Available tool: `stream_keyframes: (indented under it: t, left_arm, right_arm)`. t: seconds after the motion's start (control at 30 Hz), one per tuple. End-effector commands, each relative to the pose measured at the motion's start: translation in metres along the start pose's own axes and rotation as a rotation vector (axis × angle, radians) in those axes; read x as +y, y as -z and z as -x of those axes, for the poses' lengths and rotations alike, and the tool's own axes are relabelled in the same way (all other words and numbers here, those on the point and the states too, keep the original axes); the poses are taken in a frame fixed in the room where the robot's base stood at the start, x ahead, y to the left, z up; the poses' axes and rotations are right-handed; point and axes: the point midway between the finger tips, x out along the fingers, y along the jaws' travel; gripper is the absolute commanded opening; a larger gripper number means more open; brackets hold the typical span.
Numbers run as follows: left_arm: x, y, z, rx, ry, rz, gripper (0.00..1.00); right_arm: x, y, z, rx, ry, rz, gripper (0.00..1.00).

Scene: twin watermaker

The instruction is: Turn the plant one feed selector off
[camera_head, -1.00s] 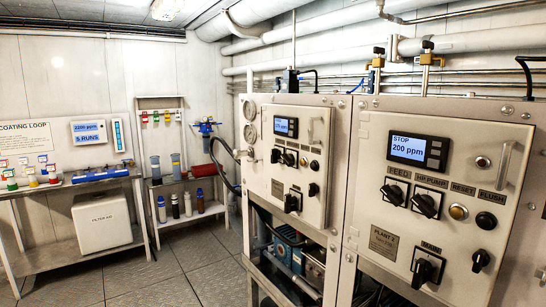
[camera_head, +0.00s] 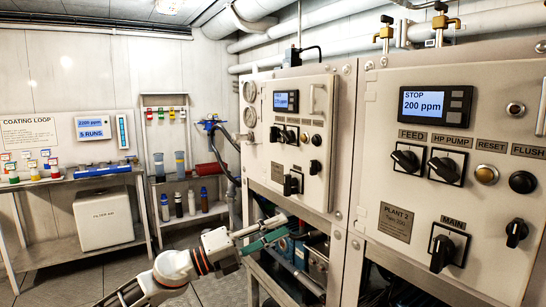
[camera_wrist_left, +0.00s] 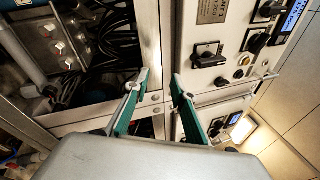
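My left gripper (camera_head: 286,229) is below this panel, in front of the frame, apart from the knobs. In the left wrist view its two green-padded fingers (camera_wrist_left: 160,77) are spread with nothing between them. A panel with a black knob (camera_wrist_left: 208,53) shows beyond the fingertips. My right gripper is out of view.
The nearer Plant 2 panel (camera_head: 461,100) reads STOP, 200 ppm, with its own feed knob (camera_head: 405,160) and main knob (camera_head: 447,248). Shelves with bottles (camera_head: 188,203) stand at the back left. Open floor lies between.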

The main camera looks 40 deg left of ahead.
Motion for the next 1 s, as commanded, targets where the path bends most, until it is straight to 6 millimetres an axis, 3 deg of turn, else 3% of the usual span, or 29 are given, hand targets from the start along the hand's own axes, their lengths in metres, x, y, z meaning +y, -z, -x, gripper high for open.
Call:
stream_keyframes:
  t: [0.03,0.3,0.6,0.77,1.0]
  left_arm:
    - [-0.010,-0.009,-0.005,0.036,-0.005,-0.110,0.25]
    - [-0.091,-0.059,-0.018,0.147,-0.068,-0.651,0.25]
    - [-0.176,-0.121,0.000,0.127,-0.264,-1.177,0.25]
    - [-0.199,-0.135,0.008,0.101,-0.311,-1.266,0.25]
    - [-0.206,-0.138,0.004,0.090,-0.309,-1.276,0.25]
  right_arm:
    - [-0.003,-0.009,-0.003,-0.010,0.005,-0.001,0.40]
    - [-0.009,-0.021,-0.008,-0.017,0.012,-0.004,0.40]
    - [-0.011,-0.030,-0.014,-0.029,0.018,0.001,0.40]
    - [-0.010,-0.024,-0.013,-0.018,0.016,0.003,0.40]
    - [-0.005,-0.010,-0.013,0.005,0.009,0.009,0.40]
